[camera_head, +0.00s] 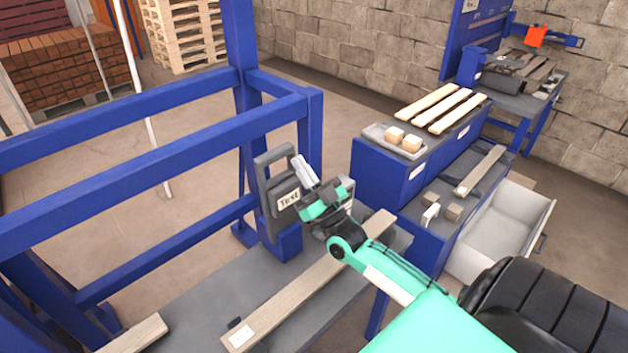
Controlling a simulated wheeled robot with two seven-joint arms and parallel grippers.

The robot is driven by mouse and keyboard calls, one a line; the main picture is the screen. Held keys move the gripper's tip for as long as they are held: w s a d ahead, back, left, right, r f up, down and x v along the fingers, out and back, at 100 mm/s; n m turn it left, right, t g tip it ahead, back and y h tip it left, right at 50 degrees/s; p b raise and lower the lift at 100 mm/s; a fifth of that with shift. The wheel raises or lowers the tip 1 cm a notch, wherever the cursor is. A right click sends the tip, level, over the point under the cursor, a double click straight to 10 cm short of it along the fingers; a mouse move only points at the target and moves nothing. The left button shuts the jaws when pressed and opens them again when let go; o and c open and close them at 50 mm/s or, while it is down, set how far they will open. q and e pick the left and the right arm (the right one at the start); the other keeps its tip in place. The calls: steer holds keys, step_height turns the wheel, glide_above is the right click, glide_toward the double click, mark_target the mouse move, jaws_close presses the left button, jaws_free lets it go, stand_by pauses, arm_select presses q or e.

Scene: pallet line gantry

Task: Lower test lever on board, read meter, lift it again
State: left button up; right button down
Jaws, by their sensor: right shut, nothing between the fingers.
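The dark grey test board (262,190) stands upright on the blue gantry, with a white "Test" label (289,199) on its front. My right gripper (303,168) is in front of the board's right side, its pale fingers shut and empty, pointing up and away. The fingertips are just above and right of the label; I cannot tell whether they touch anything. My gripper and wrist cover the right part of the board. The lever and the meter cannot be made out clearly. My left gripper is not in view.
A long plank (300,293) lies on the grey bench below my arm. Blue gantry beams (150,125) fill the left. At right are a blue cabinet (385,178) with slats (450,110), a tray of wooden blocks (378,132) and an open drawer (502,225).

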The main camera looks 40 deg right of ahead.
mark_target(282, 152)
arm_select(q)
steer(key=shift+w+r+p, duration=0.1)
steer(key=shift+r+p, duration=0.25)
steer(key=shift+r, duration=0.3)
arm_select(e)
steer(key=w, duration=0.4)
steer(key=shift+a+f, duration=0.15)
steer(key=shift+a, duration=0.05)
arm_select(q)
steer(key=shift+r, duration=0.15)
arm_select(e)
steer(key=shift+w+r+g+p, duration=0.25)
steer(key=shift+w+g+p, duration=0.15)
steer(key=shift+w+p, duration=0.55)
steer(key=shift+s, duration=0.1)
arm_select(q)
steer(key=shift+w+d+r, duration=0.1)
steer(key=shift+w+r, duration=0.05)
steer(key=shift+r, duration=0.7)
arm_select(e)
steer(key=shift+f, duration=0.1)
